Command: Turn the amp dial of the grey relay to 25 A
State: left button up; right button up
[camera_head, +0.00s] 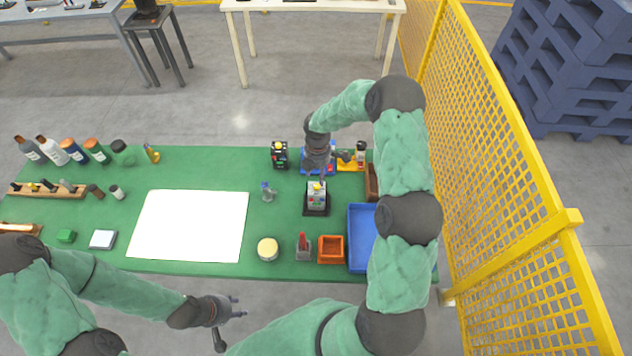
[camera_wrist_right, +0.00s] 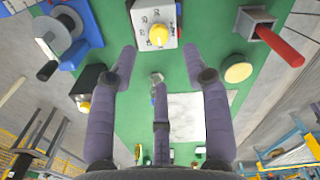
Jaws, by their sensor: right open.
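The grey relay (camera_head: 316,195) stands on a black base on the green table, with a yellow dial on its upper side. In the right wrist view the relay's pale face (camera_wrist_right: 142,17) and yellow amp dial (camera_wrist_right: 159,34) show at the top, with dark numerals beside the dial; the exact setting is too small to read. My right gripper (camera_head: 321,172) is just above and behind the relay; in its wrist view the fingers (camera_wrist_right: 158,60) are spread and empty, apart from the dial. My left gripper (camera_head: 233,308) is empty in front of the table's near edge, its fingers apart.
A black relay (camera_head: 279,155) with a yellow dial stands behind left. A blue device (camera_head: 309,160) is behind the grey relay. A blue tray (camera_head: 362,238), orange bin (camera_head: 331,249) and red-handled item (camera_head: 303,246) are nearby. A white sheet (camera_head: 190,225) lies left; yellow fencing (camera_head: 500,170) is right.

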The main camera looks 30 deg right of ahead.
aim_at(317, 185)
jog(key=f, duration=0.7)
jog(key=shift+w+f, duration=0.2)
jog(key=shift+f, duration=0.05)
grip_shut()
